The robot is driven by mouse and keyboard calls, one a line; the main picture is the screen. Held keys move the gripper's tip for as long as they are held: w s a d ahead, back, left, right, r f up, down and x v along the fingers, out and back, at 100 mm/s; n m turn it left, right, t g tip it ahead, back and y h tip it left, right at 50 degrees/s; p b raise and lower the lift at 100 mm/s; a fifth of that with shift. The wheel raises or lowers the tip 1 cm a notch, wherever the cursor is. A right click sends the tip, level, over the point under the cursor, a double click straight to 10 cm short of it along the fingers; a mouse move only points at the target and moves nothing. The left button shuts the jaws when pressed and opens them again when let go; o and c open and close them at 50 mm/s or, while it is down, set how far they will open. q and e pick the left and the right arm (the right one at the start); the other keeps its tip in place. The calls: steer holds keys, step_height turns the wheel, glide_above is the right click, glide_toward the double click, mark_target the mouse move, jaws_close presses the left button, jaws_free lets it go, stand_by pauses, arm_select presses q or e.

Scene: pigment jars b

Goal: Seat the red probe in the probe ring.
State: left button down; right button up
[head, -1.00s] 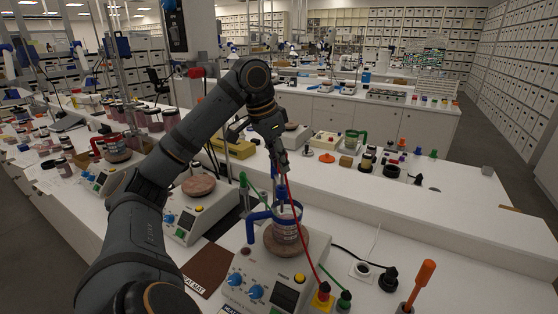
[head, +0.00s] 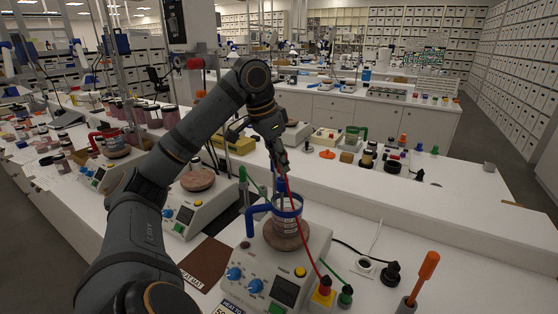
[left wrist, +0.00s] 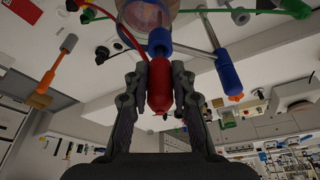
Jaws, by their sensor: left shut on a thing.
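My left gripper (head: 281,166) is above the front hotplate, pointing down. In the left wrist view its two fingers (left wrist: 160,92) are shut on the red probe's (left wrist: 160,86) thick red handle. A red cable (head: 298,218) runs from it down to a red plug. A blue sleeve-like part (left wrist: 160,41), which looks like the probe ring, is in line with the probe's far end. A metal bar runs from it towards a blue upright (left wrist: 228,76). I cannot tell whether the probe is in the sleeve. The probe's lower end is hidden. My right gripper is not in view.
A blue-rimmed jar (head: 286,222) stands on the front hotplate (head: 262,272), close below the gripper. A green probe-like piece (head: 243,182) stands left of it. An orange-handled tool (head: 428,264) stands at the right.

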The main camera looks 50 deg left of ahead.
arm_select(q)
steer(key=shift+f+b, duration=1.05)
steer(key=shift+f, duration=0.1)
steer(key=c, duration=1.1)
jaws_free()
steer(key=shift+r, duration=0.1)
steer(key=shift+o, duration=0.2)
